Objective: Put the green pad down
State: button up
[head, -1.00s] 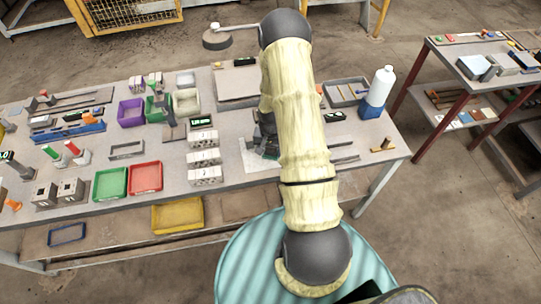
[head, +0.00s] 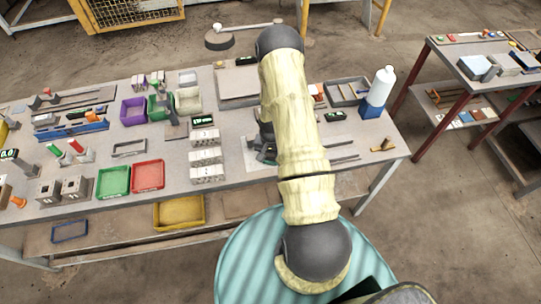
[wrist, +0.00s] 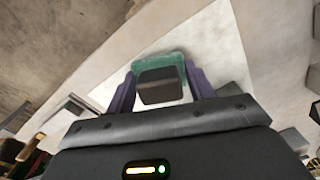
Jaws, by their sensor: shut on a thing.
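The green pad (wrist: 172,59) shows in the wrist view as a green, partly see-through-looking edge behind a dark block-like part (wrist: 160,87). I cannot tell whether the dark part belongs to the pad. My gripper (wrist: 160,80) has its two purple fingers on either side of this piece and is shut on it. A white sheet (wrist: 212,50) lies on the table beneath and around it. I cannot tell whether the pad touches the sheet. In the head view my arm hides most of the gripper and pad; part of the sheet (head: 249,150) shows beside the arm.
White blocks (head: 206,156) stand left of the sheet. A green tray (head: 113,182) and a red tray (head: 148,175) lie near the front edge. A white bottle (head: 382,86) on a blue base stands at the right. Grey bars (head: 342,150) lie right of the arm.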

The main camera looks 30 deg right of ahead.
jog(key=shift+d+f, duration=0.1)
jog(key=shift+d, duration=0.05)
jog(key=o, duration=1.1)
jog(key=shift+d, duration=0.1)
jog(key=shift+s, duration=0.1)
jog(key=shift+r, duration=0.25)
jog(key=shift+r+b, duration=0.4)
jog(key=shift+r, duration=0.15)
notch_tip(320, 180, up, 11)
jog(key=b, duration=0.3)
jog(key=shift+f, duration=0.15)
